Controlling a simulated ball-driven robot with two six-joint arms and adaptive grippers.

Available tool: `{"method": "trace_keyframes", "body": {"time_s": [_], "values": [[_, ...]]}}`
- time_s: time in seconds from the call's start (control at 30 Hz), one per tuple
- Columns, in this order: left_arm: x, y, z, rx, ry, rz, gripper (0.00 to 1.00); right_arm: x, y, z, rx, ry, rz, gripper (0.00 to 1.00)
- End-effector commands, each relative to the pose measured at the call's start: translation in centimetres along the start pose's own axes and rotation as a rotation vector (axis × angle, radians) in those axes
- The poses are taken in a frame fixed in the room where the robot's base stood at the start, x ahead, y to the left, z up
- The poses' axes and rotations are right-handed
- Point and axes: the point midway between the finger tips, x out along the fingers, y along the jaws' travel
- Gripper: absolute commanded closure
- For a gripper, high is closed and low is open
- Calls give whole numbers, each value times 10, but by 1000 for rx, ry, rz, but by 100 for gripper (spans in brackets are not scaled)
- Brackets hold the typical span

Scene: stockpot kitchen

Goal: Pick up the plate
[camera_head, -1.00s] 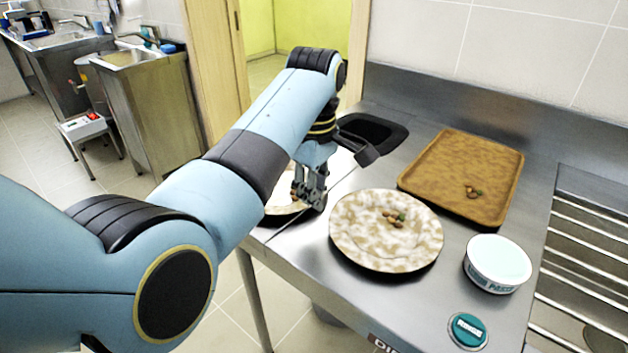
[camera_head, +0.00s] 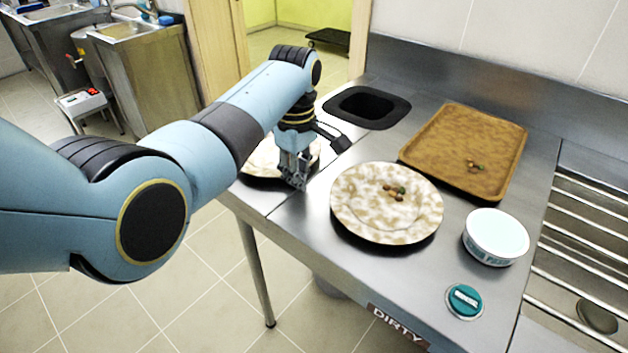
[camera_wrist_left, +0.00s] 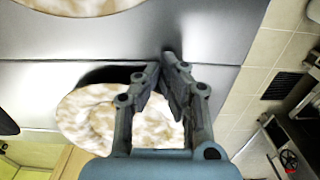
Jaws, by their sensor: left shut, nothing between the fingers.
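A round cream-and-brown mottled plate (camera_head: 360,220) lies on the steel counter with several small food scraps on it. A second mottled plate (camera_head: 262,160) lies further left, partly hidden behind my left gripper (camera_head: 294,184). In the left wrist view this second plate (camera_wrist_left: 85,125) lies beside and partly behind the fingers, and the edge of the other plate (camera_wrist_left: 75,4) shows at the top. My left gripper (camera_wrist_left: 162,68) is shut with nothing between its fingers, near the second plate's edge. I cannot tell whether it touches the plate. My right gripper is not in view.
A brown tray (camera_head: 440,150) with a few scraps lies at the back right. A black-rimmed hole (camera_head: 405,108) is in the counter behind the plates. A white tub (camera_head: 495,238) and a teal disc (camera_head: 465,301) are at the right. A rack (camera_head: 595,240) lies beyond.

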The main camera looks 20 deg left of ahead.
Motion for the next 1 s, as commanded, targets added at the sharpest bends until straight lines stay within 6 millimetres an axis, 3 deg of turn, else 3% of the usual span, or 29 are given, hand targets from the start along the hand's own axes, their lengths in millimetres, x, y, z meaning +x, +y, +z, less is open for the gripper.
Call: {"method": "trace_keyframes", "body": {"time_s": [0.1,0.2,0.67,0.87,1.0], "values": [[-1,0,-24,-1,3,0,100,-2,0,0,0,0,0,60],[0,0,-34,-1,1,0,100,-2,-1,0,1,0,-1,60],[-2,0,-35,0,0,1,100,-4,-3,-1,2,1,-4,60],[-18,0,-38,1,0,2,100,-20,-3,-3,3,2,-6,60],[-38,-1,-43,2,1,3,100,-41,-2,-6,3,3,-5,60]]}}
